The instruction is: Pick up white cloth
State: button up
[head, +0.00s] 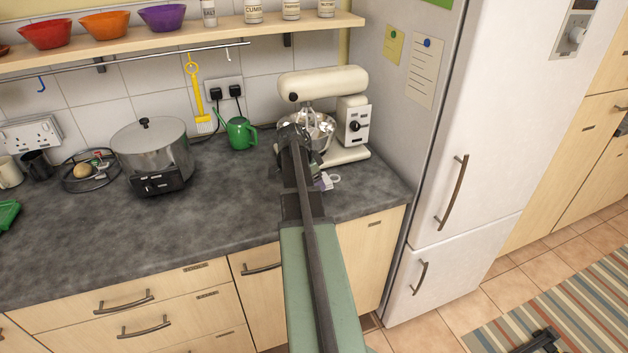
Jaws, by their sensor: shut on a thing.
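My gripper (312,172) is low over the grey worktop, just in front of the stand mixer. My own arm hides most of it. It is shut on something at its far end. A small white and lilac thing (331,181) shows at the right side of the gripper, close to the worktop. It may be part of the white cloth, but it is too small and too covered to be sure. I cannot tell whether it touches the worktop. No other white cloth shows in the head view.
The cream stand mixer (325,84) with its metal bowl stands right behind my gripper. A green watering can (240,133) and a large pot (152,150) are to the left. The fridge (480,130) rises at the right. The front left worktop (130,235) is clear.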

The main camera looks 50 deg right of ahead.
notch_tip(320, 180, up, 17)
jog(key=p, duration=1.4)
jog(key=shift+f+p, duration=0.15)
jog(key=shift+p, duration=0.15)
